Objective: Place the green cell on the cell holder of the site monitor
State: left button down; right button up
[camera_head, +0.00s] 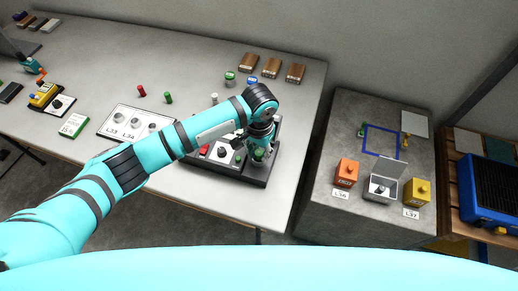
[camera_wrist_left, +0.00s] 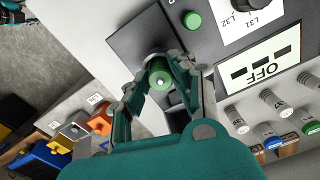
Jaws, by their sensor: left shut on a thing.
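My left gripper (camera_head: 259,152) reaches down over the right part of the site monitor (camera_head: 228,170), a dark panel with a red part, a dial and a green button. In the left wrist view its fingers (camera_wrist_left: 160,84) are shut on the green cell (camera_wrist_left: 160,76), seen end-on with a pale tip. The cell is at a round dark socket (camera_wrist_left: 152,61), apparently the cell holder; I cannot tell how far it is seated. The monitor's display (camera_wrist_left: 264,69) reads OFF, and a green button (camera_wrist_left: 192,20) lies near the socket. My right gripper is not in view.
Several wooden blocks (camera_head: 271,67) lie at the back. A grey cabinet (camera_head: 333,201) right of the table bears orange and yellow boxes.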

aim_at(259, 152)
pick_arm(q)
jog(key=c, duration=1.1)
grip_release()
jog(key=shift+f, duration=0.15)
notch_tip(259, 152, up, 12)
jog(key=shift+b, duration=0.4)
